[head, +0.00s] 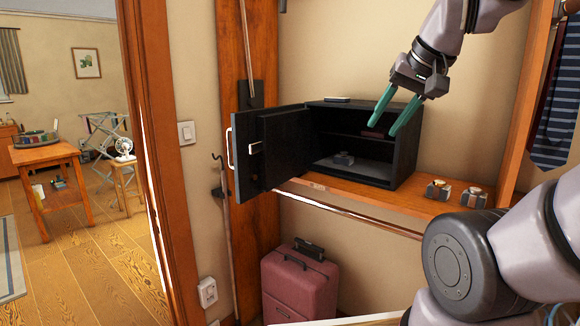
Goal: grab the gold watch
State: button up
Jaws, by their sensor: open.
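Two small grey box-like items stand on the wooden shelf right of the safe, the left one (438,189) and the right one (474,197). They look like watches on holders, with small tan or gold touches on top. At this size I cannot tell which is the gold watch. My gripper (386,124) has teal fingers, spread apart and empty. It points down and left in front of the safe's upper right part, apart from all these items.
The safe door (275,150) stands open to the left. A dark reddish item (373,133) lies on its inner shelf, and a flat dark item (337,99) lies on top. A red suitcase (300,285) stands below. Ties (555,120) hang at right.

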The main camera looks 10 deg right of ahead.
aim_at(437, 190)
jog(key=z, duration=1.05)
